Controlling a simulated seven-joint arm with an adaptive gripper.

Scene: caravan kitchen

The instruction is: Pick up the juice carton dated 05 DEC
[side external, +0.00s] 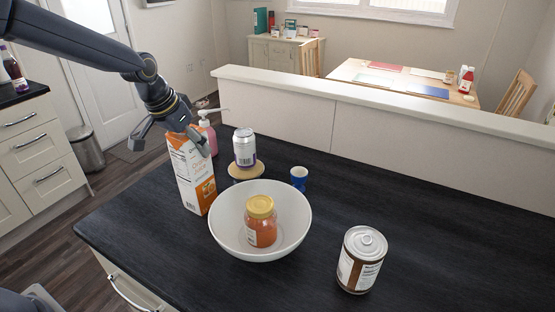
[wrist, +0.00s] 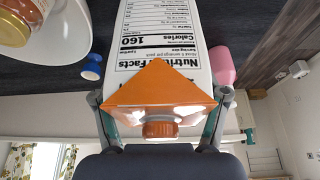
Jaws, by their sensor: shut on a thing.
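The juice carton (side external: 193,174) is tall, orange and white, and stands upright at the left of the dark counter. The carton also fills the middle of the wrist view (wrist: 160,84), showing its orange gable top, brown cap and a nutrition panel. No date is readable on the faces in view. My gripper (side external: 180,130) reaches down over the carton's top from above. In the wrist view its fingers (wrist: 159,118) lie on both sides of the gable, shut on the carton. I cannot tell whether the carton's base is off the counter.
A white bowl (side external: 225,225) holding an orange jar (side external: 261,222) is close at the carton's right. Behind are a pink pump bottle (side external: 208,136) and a can (side external: 244,148) on a wooden stand (side external: 246,172). A blue cup (side external: 299,178) and a brown-labelled can (side external: 361,261) stand right.

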